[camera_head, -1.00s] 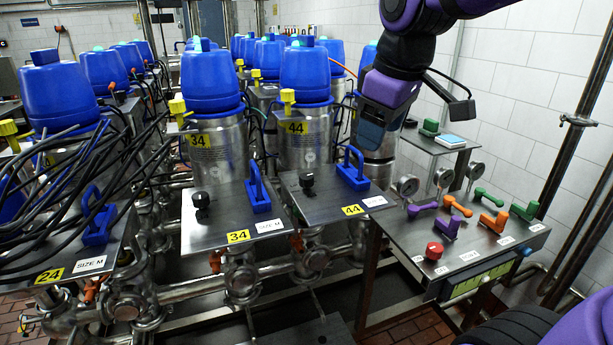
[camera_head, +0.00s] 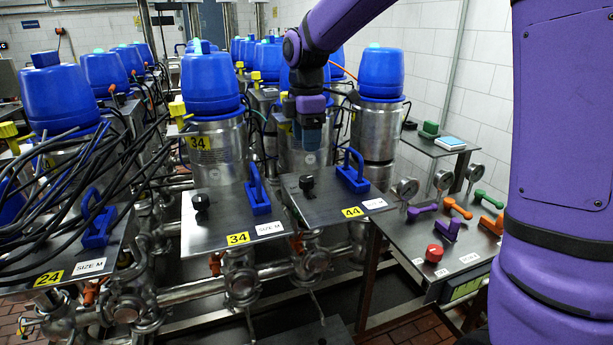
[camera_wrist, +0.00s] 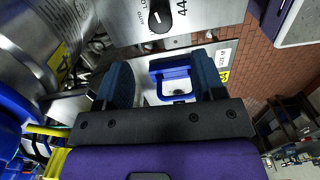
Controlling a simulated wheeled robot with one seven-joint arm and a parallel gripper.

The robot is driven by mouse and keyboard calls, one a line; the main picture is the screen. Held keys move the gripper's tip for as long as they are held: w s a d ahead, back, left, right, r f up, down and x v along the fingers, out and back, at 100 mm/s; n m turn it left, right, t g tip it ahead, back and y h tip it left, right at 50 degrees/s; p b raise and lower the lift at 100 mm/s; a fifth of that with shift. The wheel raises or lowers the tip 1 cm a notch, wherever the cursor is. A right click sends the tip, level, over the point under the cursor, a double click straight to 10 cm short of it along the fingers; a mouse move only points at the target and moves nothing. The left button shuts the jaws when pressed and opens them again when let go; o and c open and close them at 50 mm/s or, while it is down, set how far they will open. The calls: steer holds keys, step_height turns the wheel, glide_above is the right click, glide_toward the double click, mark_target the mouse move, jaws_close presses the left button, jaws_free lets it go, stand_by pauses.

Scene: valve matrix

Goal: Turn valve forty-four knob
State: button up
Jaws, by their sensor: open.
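The black knob of valve forty-four (camera_head: 306,183) stands on a grey metal plate (camera_head: 330,208) with a yellow 44 label (camera_head: 352,212). A blue handle (camera_head: 352,172) stands on the same plate, right of the knob. In the wrist view the knob (camera_wrist: 160,18) is at the top, on a plate marked 44, and a blue handle (camera_wrist: 172,72) shows between the fingers. My gripper (camera_head: 309,143) is above the plate in the head view, apart from the knob. In the wrist view my gripper (camera_wrist: 164,82) is open, its dark blue fingers spread.
To the left is the plate with the 34 label (camera_head: 238,239), with its own black knob (camera_head: 201,201) and blue handle (camera_head: 257,192). A panel with a red button (camera_head: 434,253) and coloured levers is at right. Tall blue-capped cylinders (camera_head: 210,84) stand behind the plates.

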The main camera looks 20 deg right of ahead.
mark_target(306, 178)
step_height(306, 178, down, 10)
stand_by(0.5)
steer(key=c, duration=0.9)
